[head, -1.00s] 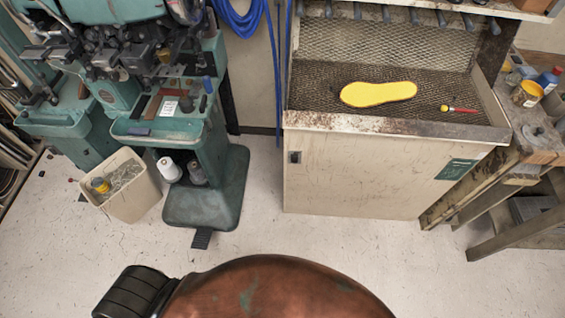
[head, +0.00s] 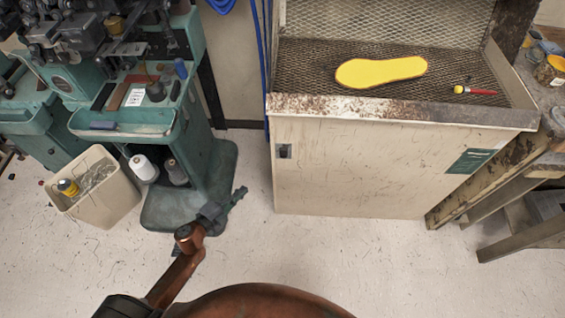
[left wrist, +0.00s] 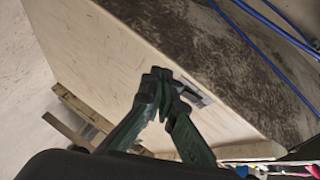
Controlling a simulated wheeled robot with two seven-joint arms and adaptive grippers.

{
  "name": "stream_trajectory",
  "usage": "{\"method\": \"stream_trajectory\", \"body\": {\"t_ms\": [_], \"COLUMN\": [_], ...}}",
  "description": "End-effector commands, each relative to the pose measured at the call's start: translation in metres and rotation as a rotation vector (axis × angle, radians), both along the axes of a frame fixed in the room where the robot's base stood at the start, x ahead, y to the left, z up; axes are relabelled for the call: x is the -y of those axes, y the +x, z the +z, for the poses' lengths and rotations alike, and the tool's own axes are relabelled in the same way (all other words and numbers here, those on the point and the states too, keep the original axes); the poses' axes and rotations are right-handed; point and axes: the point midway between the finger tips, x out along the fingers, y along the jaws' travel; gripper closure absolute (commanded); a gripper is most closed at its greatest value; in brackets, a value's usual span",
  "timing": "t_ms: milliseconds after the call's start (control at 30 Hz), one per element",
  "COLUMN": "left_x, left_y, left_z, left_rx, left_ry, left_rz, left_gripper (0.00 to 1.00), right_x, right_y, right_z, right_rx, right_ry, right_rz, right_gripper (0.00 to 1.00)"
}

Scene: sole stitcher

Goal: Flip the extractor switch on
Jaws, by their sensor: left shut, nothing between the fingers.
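The extractor cabinet (head: 350,180) is a cream box with a mesh-floored hood on top. Its switch (head: 284,151), a small grey plate with a dark middle, is on the upper left of the front face; I cannot tell whether it is on or off. My left gripper (head: 238,194) is shut and empty, low and left of the switch in the head view, apart from it. In the left wrist view the shut fingers (left wrist: 165,80) partly cover the grey switch plate (left wrist: 197,92) behind them. My right gripper is not in view.
A yellow sole (head: 380,71) and a red-handled tool (head: 474,91) lie on the mesh. The green stitching machine (head: 190,180) and a cream bin (head: 96,195) stand left. A workbench (head: 520,170) adjoins on the right. The floor before the cabinet is clear.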

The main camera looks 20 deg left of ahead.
Motion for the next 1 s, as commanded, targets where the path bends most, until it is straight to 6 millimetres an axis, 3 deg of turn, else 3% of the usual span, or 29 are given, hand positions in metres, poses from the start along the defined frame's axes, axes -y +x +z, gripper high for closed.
{"method": "stream_trajectory", "body": {"t_ms": [133,300,733,1000], "left_x": [0.045,0.065,0.069,0.09], "left_y": [0.008,0.006,0.011,0.049], "left_z": [0.055,0.084,0.086,0.081], "left_rx": [0.163,0.237,0.241,0.241], "left_ry": [0.124,0.181,0.184,0.183], "left_rz": [-0.161,-0.229,-0.231,-0.232], "left_gripper": [1.0,1.0,1.0,1.0], "right_x": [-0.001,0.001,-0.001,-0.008], "right_y": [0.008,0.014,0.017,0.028], "right_z": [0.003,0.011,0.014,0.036], "right_rx": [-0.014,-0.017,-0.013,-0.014], "right_ry": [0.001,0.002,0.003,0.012], "right_rz": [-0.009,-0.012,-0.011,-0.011], "right_gripper": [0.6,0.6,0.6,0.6]}}
